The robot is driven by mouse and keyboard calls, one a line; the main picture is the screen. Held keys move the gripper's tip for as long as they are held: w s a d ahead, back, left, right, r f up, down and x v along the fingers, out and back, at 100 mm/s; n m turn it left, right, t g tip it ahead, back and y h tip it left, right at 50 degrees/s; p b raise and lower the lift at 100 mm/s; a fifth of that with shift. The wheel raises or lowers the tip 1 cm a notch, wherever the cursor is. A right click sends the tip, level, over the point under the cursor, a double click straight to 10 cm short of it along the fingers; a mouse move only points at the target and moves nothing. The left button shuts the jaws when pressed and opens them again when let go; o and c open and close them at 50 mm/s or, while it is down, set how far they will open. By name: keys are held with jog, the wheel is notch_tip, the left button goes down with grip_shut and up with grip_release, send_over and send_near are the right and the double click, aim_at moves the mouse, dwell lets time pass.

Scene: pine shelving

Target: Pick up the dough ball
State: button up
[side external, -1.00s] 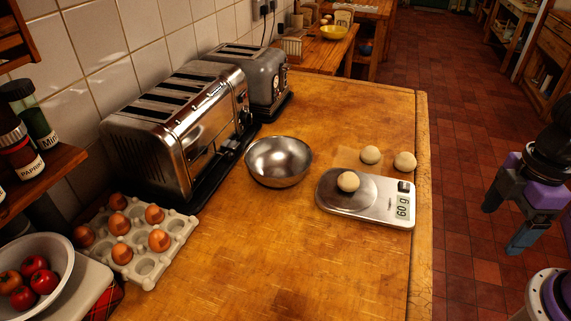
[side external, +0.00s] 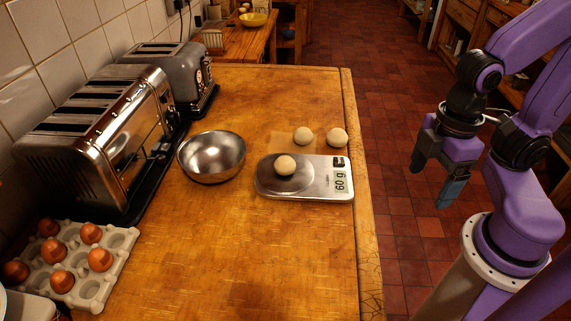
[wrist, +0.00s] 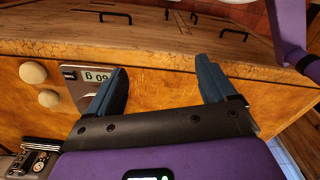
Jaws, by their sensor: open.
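Three pale dough balls show in the side external view. One dough ball (side external: 285,166) rests on the round plate of a kitchen scale (side external: 318,188) reading 60 g. Two others, a middle ball (side external: 303,136) and a right ball (side external: 337,137), lie just behind the scale. In the wrist view two dough balls show at the left, one (wrist: 33,72) and another (wrist: 48,98), beside the scale (wrist: 84,74); the left finger hides part of the scale. My gripper (side external: 431,186) is open and empty, right of the worktop edge and apart from every ball.
A steel bowl (side external: 211,157) stands left of the scale. Two toasters, a long one (side external: 100,135) and a grey one (side external: 180,75), line the tiled wall. An egg tray (side external: 112,262) sits at the front left. The front middle of the wooden worktop (side external: 240,260) is clear.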

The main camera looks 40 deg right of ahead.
notch_tip(320, 180, up, 4)
jog(key=m, duration=0.1)
send_over(286, 159)
jog(key=d, duration=0.2)
jog(key=shift+t+y, duration=0.3)
jog(key=shift+y, duration=0.1)
jog(key=f, duration=0.4)
jog(key=a+f, duration=0.1)
jog(key=f, duration=0.7)
jog(key=shift+w+a+f, duration=0.1)
jog(key=shift+a, duration=0.1)
jog(key=shift+a+f, duration=0.15)
jog(key=shift+f, duration=1.15)
jog(key=shift+a+f, duration=0.15)
jog(key=shift+f, duration=1.15)
jog(key=c, duration=0.7)
